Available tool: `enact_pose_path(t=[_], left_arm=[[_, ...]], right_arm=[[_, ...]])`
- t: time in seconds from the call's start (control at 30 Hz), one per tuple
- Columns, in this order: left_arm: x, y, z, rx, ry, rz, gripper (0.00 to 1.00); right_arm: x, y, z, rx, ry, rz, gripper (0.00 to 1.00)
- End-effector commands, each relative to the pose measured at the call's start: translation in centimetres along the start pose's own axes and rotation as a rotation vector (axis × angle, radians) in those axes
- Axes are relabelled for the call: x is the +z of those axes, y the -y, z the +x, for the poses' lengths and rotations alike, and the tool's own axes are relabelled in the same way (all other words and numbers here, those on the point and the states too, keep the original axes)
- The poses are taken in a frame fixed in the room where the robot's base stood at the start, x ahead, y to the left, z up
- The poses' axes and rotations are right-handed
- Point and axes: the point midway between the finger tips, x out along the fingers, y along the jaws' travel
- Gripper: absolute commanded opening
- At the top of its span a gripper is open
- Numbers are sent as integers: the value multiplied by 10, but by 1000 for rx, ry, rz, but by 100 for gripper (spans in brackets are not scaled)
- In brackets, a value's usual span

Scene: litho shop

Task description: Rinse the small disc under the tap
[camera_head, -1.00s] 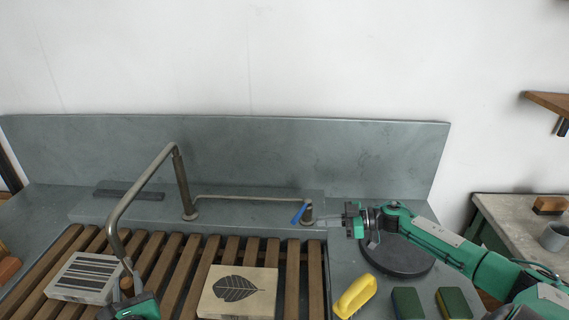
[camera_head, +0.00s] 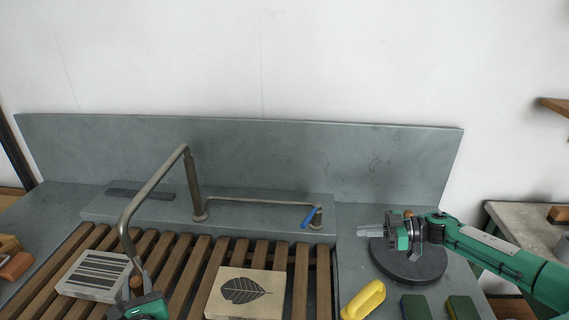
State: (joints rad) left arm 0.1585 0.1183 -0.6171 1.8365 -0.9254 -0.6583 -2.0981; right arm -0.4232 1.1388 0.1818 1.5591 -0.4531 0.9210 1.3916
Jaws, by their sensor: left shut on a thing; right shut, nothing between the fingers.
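The tap is a bent metal pipe (camera_head: 152,185) rising from the back ledge, its spout end hanging at the lower left. Its blue lever (camera_head: 309,217) stands at the right end of the thin pipe along the ledge. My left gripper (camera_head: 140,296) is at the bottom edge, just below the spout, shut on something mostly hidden. A small brown knob (camera_head: 136,282) shows beside its fingers; the small disc itself cannot be made out. My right gripper (camera_head: 362,226) is shut and empty, right of the lever, above a large dark disc (camera_head: 405,268). No water can be made out.
A striped block (camera_head: 95,276) and a leaf-print block (camera_head: 245,294) lie on the wooden slats (camera_head: 285,256). The back panel (camera_head: 330,160) closes off the rear.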

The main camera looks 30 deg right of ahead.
Motion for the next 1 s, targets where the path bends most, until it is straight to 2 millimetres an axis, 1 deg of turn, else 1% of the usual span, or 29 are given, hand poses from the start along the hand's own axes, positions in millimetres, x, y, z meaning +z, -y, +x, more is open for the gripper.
enact_pose_path(t=[0.03,0.23,0.37,0.47,0.67,0.8,0.87,1.0], left_arm=[[3,0,0,-1,5,-1,0],[3,0,0,-1,5,-1,0],[3,0,0,-1,5,-1,0],[3,0,0,-1,5,-1,0],[3,0,0,-1,5,-1,0],[3,0,0,-1,5,-1,0],[3,0,0,-1,5,-1,0],[3,0,0,-1,5,-1,0]], right_arm=[[0,1,-2,0,1,0,0],[-1,0,-6,7,1,-11,0],[-4,-12,-2,55,0,-73,0],[-8,-31,4,131,5,-170,0],[-25,-83,17,345,43,-440,0],[-44,-118,23,502,89,-629,0],[-53,-133,25,569,113,-705,0],[-77,-165,27,726,183,-875,0]])
